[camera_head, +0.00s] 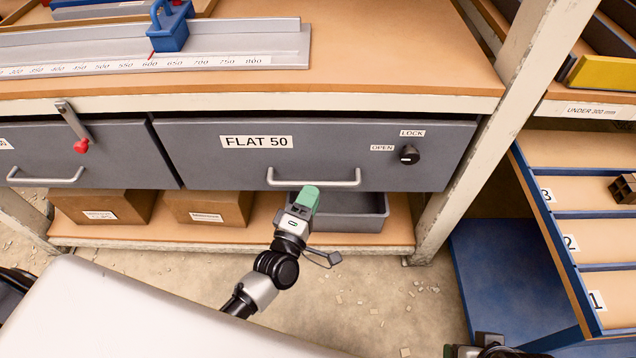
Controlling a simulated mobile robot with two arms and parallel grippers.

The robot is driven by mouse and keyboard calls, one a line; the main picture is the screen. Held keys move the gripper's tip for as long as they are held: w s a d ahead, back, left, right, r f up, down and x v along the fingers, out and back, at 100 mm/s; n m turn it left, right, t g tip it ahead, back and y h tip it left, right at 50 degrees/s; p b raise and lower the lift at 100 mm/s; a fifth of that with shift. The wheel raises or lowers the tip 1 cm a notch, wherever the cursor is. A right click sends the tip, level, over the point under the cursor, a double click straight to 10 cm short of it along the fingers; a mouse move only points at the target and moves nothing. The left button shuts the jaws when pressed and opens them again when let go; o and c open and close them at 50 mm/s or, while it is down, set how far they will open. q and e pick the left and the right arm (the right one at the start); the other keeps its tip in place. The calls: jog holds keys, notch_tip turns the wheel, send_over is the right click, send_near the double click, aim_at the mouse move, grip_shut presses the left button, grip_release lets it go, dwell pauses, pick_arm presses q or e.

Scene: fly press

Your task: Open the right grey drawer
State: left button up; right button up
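The right grey drawer (330,135), labelled "FLAT 50", looks shut under the wooden worktop. Its pale bar handle (314,183) runs along the lower middle of the front. A black knob (409,155) sits at the right of the front, beside the labels "OPEN" and "LOCK"; its exact setting is hard to tell. My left gripper (306,199), with green fingertips, is just below the handle in the picture. I cannot tell whether it touches the handle or how far its fingers are apart. My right gripper's fingers do not show.
The left grey drawer (90,150) has a lever with a red ball (81,146). Below are cardboard boxes (207,208) and a grey bin (345,213) on a shelf. A bench post (480,150) and a blue-edged rack (548,215) stand at the right.

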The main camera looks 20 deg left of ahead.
aim_at(317, 183)
pick_arm(q)
jog(key=shift+x, duration=2.2)
jog(key=shift+c, duration=0.3)
grip_shut()
